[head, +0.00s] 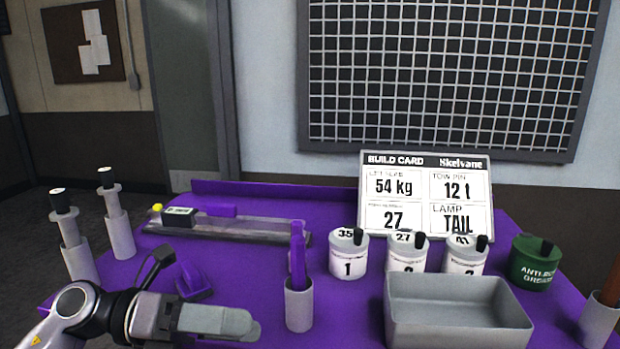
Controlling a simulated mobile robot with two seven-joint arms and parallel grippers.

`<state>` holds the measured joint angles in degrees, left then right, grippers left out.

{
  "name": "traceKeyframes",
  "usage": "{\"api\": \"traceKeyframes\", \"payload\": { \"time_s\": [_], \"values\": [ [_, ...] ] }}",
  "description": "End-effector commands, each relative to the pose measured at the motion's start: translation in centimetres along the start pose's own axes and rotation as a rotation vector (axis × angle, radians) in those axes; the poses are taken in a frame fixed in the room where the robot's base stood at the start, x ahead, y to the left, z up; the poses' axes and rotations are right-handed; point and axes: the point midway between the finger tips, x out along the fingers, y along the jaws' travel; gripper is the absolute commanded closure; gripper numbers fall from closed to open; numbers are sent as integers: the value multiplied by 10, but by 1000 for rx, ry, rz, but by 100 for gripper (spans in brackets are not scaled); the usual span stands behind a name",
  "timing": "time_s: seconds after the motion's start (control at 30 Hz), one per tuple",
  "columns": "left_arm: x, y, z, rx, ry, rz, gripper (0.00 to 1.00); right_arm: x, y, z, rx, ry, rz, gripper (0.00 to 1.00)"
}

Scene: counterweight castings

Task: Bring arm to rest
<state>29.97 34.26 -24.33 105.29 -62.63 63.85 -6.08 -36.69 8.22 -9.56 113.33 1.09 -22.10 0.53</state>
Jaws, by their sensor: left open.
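My left arm comes in from the lower left. Its gripper (215,322) is over the front left part of the purple table (330,200), pointing right. It is open, and nothing shows held in it. It is left of the grey cup (299,306) that holds a purple upright tool (298,255). My right gripper is not in view.
White canisters (348,254) and a green grease tin (533,264) stand behind a grey open bin (458,318). A build card (425,195) stands at the back. A long grey fixture (240,228) lies at the back left. Two grey cylinders (119,235) with plungers stand left.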

Motion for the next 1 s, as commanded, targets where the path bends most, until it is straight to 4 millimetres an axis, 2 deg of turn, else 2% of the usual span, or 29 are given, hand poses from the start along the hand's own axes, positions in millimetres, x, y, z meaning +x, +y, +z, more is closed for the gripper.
{"api": "traceKeyframes", "payload": {
  "time_s": [0.1, 0.23, 0.37, 0.47, 0.57, 0.67, 0.73, 0.8, 0.9, 1.0],
  "values": [
    [6, -4, 5, -213, -220, -154, 0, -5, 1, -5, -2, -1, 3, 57],
    [-2, 8, 11, -470, -475, -278, 0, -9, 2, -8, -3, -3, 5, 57],
    [-22, 36, 6, -752, -737, -359, 0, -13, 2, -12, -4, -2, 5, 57],
    [-40, 67, -12, -986, -937, -391, 0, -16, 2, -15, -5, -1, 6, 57],
    [-58, 101, -43, -1228, -1136, -400, 0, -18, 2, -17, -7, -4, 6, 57],
    [-73, 133, -90, -1479, -1330, -383, 0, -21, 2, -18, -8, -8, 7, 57],
    [-81, 152, -131, -1653, -1459, -357, 0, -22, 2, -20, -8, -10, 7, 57],
    [-86, 164, -172, -1815, -1572, -322, 0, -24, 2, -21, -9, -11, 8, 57],
    [-88, 172, -225, -2004, -1697, -272, 0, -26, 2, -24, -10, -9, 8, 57],
    [-88, 174, -262, -2134, -1776, -231, 0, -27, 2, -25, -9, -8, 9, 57]
  ]
}}
